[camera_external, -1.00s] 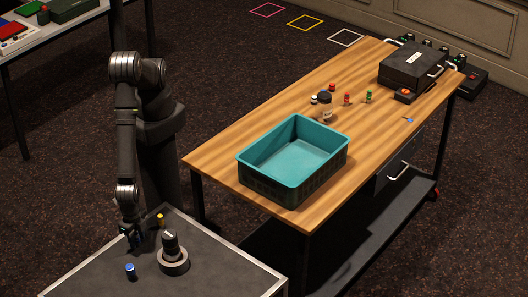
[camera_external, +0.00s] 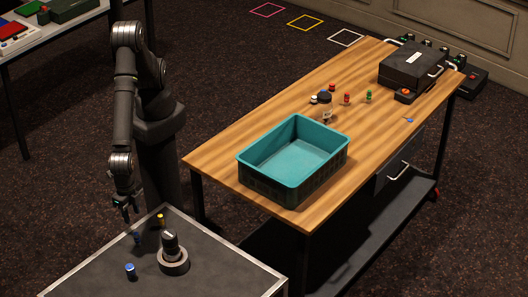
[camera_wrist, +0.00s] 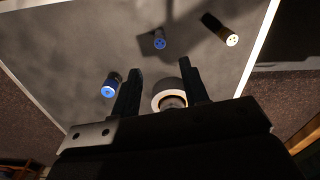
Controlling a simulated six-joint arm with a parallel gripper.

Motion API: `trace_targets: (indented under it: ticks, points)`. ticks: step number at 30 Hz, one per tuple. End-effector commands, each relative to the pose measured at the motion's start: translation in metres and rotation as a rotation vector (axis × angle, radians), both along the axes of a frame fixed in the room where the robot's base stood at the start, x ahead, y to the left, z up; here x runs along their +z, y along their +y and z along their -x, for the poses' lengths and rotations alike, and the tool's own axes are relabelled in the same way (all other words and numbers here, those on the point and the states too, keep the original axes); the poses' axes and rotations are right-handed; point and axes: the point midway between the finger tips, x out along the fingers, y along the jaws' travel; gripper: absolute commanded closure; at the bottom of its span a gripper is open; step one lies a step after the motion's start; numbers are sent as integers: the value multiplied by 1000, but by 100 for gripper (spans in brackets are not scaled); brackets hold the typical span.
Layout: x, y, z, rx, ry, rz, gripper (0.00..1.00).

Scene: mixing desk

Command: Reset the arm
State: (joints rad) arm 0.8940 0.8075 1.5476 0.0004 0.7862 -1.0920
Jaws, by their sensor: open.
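My gripper (camera_external: 128,212) hangs above the left part of the grey side table (camera_external: 222,262), apart from everything on it. In the wrist view its two fingers (camera_wrist: 160,68) are spread with nothing between them.

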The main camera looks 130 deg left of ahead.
Motion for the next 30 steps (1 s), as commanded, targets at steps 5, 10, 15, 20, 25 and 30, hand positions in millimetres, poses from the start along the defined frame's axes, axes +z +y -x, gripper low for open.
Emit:
trace_targets:
  ticks: [5,10,15,20,25,30]
  points:
    - [1,0,0,0,0,0,59]
    - [-1,0,0,0,0,-1,59]
    - [-15,0,0,0,3,-3,59]
    - [-43,1,0,0,3,-4,59]
    - [-74,1,1,0,3,-4,59]
    - [-103,1,0,0,3,-3,59]
